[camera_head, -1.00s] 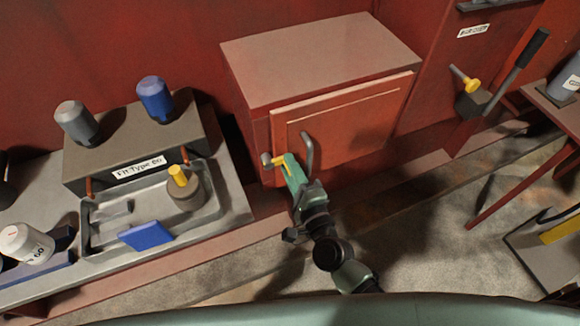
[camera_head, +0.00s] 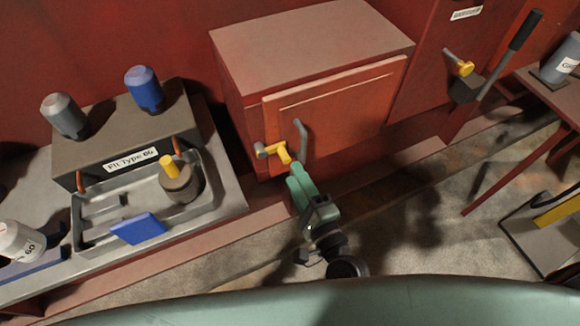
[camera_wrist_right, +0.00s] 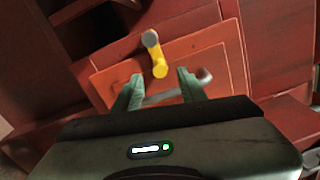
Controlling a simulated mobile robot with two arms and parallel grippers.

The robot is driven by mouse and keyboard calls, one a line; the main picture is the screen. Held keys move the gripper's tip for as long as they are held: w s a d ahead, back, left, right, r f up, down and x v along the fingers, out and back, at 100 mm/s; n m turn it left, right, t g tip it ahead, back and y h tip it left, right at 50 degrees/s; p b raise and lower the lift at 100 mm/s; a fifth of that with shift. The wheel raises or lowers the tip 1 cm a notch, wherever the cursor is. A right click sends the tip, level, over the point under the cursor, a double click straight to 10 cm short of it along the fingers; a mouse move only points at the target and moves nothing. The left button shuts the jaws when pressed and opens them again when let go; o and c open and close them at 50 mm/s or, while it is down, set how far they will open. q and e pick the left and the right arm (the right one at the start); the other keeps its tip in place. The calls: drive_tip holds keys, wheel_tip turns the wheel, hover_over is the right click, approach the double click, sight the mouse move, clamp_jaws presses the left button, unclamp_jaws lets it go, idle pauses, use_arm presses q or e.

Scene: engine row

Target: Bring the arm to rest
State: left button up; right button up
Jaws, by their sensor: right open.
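My right gripper (camera_head: 299,182) is green and sits just in front of the red cabinet's door, below the yellow latch. In the right wrist view its two fingers (camera_wrist_right: 160,88) are spread apart with nothing held between them. The yellow latch handle (camera_head: 281,152) with a grey knob shows beyond the fingertips; it also shows in the right wrist view (camera_wrist_right: 155,58). A grey bar handle (camera_head: 301,142) stands on the door beside it. The red cabinet door (camera_head: 340,108) appears nearly flush with the cabinet (camera_head: 300,50). My left gripper is not in view.
At left a grey bench holds a labelled filter block (camera_head: 120,145), a metal tray (camera_head: 95,240), a blue block (camera_head: 138,228) and bottles. At right are a black-handled lever (camera_head: 510,50), a yellow valve (camera_head: 465,69) and a red-legged table (camera_head: 545,98). Floor between is clear.

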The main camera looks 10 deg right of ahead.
drive_tip(key=shift+s, duration=0.3)
drive_tip(key=s+d+f+n+g+h, duration=0.1)
drive_tip(key=s+d+f+n+g, duration=0.15)
drive_tip(key=f, duration=0.75)
drive_tip(key=s+d+f+n+g, duration=0.2)
drive_tip(key=f+n, duration=0.2)
drive_tip(key=f, duration=0.5)
drive_tip(key=s+d+f+n+g+h, duration=0.1)
drive_tip(key=s+d+f+n+g, duration=0.2)
drive_tip(key=f, duration=0.7)
drive_tip(key=s+d+f+n+g+h, duration=0.1)
drive_tip(key=s+d+f+n+g, duration=0.2)
drive_tip(key=s+f, duration=0.3)
drive_tip(key=s+d+f+n+g+h, duration=0.1)
drive_tip(key=s+d+f+n+g, duration=0.1)
drive_tip(key=s+f, duration=0.4)
drive_tip(key=s+d+f+n+g+h, duration=0.1)
drive_tip(key=s+d+f+n+g, duration=0.2)
drive_tip(key=s+f, duration=0.4)
drive_tip(key=s+d+n, duration=0.1)
drive_tip(key=s+n, duration=0.1)
drive_tip(key=s, duration=0.5)
drive_tip(key=shift+s+d+g+h, duration=0.2)
drive_tip(key=shift+d+g+h, duration=0.1)
drive_tip(key=shift+d+g, duration=0.1)
